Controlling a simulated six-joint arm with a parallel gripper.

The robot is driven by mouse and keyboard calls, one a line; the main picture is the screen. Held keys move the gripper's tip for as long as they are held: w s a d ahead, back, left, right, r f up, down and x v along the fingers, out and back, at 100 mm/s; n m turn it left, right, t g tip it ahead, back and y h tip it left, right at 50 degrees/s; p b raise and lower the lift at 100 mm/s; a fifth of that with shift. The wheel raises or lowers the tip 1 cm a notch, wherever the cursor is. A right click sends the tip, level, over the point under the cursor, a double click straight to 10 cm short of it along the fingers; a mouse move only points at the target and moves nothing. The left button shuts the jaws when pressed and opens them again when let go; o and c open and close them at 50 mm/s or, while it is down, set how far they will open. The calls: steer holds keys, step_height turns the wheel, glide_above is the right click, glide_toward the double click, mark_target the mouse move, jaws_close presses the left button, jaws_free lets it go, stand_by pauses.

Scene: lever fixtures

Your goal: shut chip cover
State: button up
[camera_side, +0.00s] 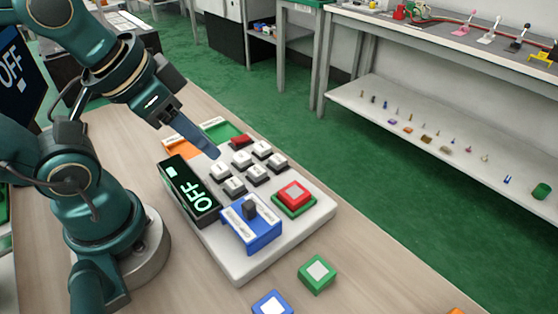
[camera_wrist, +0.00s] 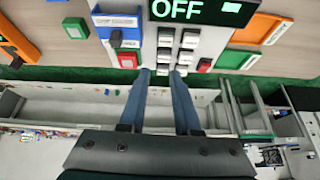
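A white device (camera_side: 245,273) lies on the wooden table. On it is a blue fixture (camera_side: 262,240) with an upright dark knob (camera_side: 249,209) and white label strips. The fixture also shows at the upper left of the wrist view (camera_wrist: 126,43). An orange panel (camera_side: 190,146) and a green panel (camera_side: 222,132) with white labels sit at the device's far end. My gripper (camera_wrist: 159,73) is open and empty, its two blue fingers apart. It hovers above the keys, near the far-end panels.
A display (camera_side: 188,192) reads OFF. Several white and grey keys (camera_side: 234,186), a red key (camera_side: 240,141) and a red button (camera_side: 294,193) stand on the device. A green block (camera_side: 317,272) and a blue block (camera_side: 271,304) lie on the table in front.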

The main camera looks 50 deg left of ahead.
steer(key=shift+s+f+m, duration=0.1)
steer(key=shift+s+m, duration=0.1)
steer(key=shift+m, duration=0.5)
jaws_close()
steer(key=s+d+r+m+g, duration=0.1)
steer(key=s+d+m, duration=0.1)
steer(key=m, duration=1.1)
steer(key=s+d+r+m+g, duration=0.1)
steer(key=s+d+m, duration=0.1)
steer(key=m, duration=1.9)
glide_toward(240, 223)
step_height(240, 223, down, 4)
steer(key=s, duration=0.2)
steer(key=w, duration=0.1)
steer(key=w+f, duration=0.1)
steer(key=w, duration=0.1)
steer(key=shift+g, duration=0.4)
steer(key=shift+w, duration=0.5)
